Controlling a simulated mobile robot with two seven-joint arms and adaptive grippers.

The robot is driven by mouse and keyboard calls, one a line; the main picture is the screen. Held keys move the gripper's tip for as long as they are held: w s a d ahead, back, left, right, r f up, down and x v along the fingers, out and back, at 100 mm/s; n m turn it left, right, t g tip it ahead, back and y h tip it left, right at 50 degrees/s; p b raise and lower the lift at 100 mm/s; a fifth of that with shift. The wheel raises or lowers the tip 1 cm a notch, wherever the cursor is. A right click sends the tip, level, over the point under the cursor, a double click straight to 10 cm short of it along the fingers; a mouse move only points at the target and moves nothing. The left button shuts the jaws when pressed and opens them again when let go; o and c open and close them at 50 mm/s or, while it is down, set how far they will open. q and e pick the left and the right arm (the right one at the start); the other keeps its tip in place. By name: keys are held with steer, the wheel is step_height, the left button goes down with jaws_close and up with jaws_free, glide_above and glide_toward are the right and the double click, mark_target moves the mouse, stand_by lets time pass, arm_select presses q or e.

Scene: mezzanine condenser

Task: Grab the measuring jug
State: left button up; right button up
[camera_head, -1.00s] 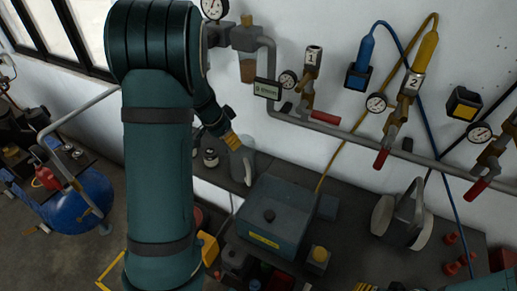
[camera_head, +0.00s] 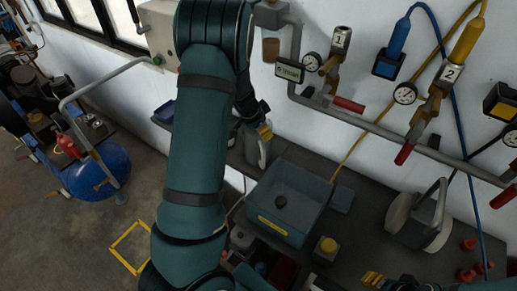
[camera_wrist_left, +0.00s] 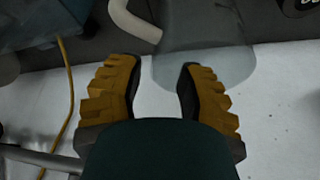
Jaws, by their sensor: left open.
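The measuring jug (camera_head: 257,153) is a translucent grey vessel standing on the dark bench against the wall, left of the blue-grey box. In the left wrist view the jug (camera_wrist_left: 208,40) lies just beyond the fingertips, with its pale handle (camera_wrist_left: 135,22) to the left. My left gripper (camera_head: 265,131) is at the jug's top; its yellow fingers (camera_wrist_left: 160,68) are apart with nothing clamped between them. My left arm hides part of the bench left of the jug. My right gripper (camera_head: 374,279) shows only partly at the bottom edge, so its opening is unclear.
A blue-grey box (camera_head: 290,205) with a yellow label stands right of the jug. Pipes and gauges (camera_head: 312,61) line the wall above. A grey clamp-like part (camera_head: 420,215) and red caps (camera_head: 467,258) are farther right. A blue tank (camera_head: 100,172) is on the left.

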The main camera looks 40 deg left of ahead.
step_height(320, 180, down, 2)
steer(key=shift+f+b, duration=0.1)
steer(key=shift+b, duration=0.8)
arm_select(q)
steer(key=x, duration=0.4)
steer(key=shift+d+f, duration=0.2)
steer(key=shift+f, duration=0.1)
jaws_close()
